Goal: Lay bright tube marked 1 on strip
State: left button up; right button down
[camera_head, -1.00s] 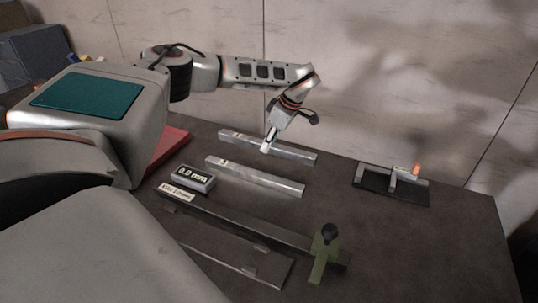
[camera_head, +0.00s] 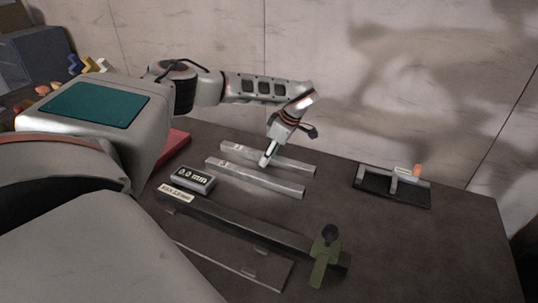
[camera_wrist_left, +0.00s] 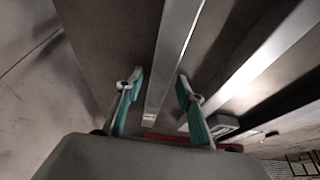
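Two bright metal tubes lie roughly parallel on the dark table: a back one (camera_head: 297,163) and a front one (camera_head: 270,183). Each has a small mark near its left end, too small to read surely. My left gripper (camera_head: 266,161) points down at the tubes, its tips near the gap between them in the head view. In the left wrist view its teal fingers (camera_wrist_left: 158,92) are spread, with one tube (camera_wrist_left: 176,55) between and beyond them and another tube (camera_wrist_left: 250,70) to the right. Nothing is held. A long dark strip (camera_head: 235,219) lies nearer the front. My right gripper is out of view.
A green lever clamp (camera_head: 323,255) stands at the strip's right end. A "0.0 mm" display (camera_head: 193,178) sits left of the tubes. A black stand (camera_head: 375,182) with an orange-tipped part is at the right. A wall rises behind; the table's right front is clear.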

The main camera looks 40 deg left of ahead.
pick_arm(q)
jog(key=shift+r, duration=0.1)
jog(key=p+v, duration=0.1)
jog(key=v, duration=1.1)
dwell(0.4)
